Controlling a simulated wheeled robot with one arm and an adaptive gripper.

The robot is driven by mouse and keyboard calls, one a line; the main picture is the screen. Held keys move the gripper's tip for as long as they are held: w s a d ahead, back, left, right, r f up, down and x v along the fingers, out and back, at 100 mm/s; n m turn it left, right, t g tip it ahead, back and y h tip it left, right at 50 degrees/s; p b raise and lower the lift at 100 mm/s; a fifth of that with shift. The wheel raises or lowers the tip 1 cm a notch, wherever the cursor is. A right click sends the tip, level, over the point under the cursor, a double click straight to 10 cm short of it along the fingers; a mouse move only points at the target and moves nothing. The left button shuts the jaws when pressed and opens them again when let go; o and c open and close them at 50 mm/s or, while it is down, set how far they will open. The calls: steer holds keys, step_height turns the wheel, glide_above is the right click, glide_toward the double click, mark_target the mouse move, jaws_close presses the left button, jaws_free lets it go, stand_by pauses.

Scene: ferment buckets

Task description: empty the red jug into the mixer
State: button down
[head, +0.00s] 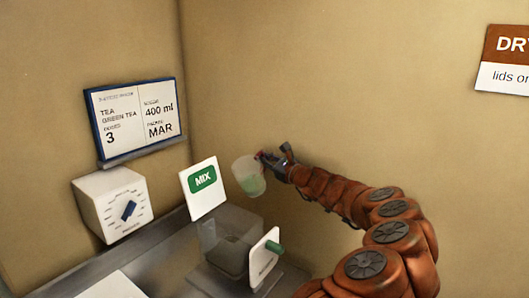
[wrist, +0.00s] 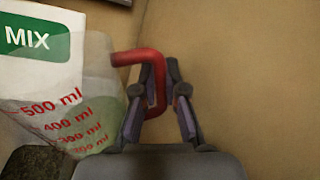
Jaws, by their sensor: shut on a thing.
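The red jug is a clear measuring jug (head: 249,176) with a red handle (wrist: 155,75) and red millilitre marks. It holds a pale green content and looks tilted in the head view. My gripper (head: 273,159) is shut on the red handle; in the wrist view its two fingers (wrist: 160,100) close around the handle. The jug is held in the air above and slightly right of the mixer, a clear square container (head: 226,240) on a grey base. A white sign with a green MIX label (head: 203,181) stands behind the mixer. Whether anything is in the mixer is unclear.
A white panel with a green knob (head: 266,256) stands at the mixer's front right. A white dial box (head: 112,204) is at left, below a wall board (head: 135,117) reading green tea, 400 ml. A white sheet (head: 112,287) lies at front left. Walls close the corner behind.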

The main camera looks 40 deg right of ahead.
mark_target(255, 166)
steer(key=shift+f+b, duration=0.35)
steer(key=shift+f, duration=0.1)
steer(key=n+b, duration=0.1)
steer(key=b, duration=0.2)
steer(key=f+n+b, duration=0.1)
steer(key=n+b, duration=0.1)
steer(key=b, duration=0.1)
steer(key=shift+s+a+f+t+b, duration=0.1)
steer(key=shift+a+f+t+b, duration=0.2)
steer(key=shift+b, duration=0.1)
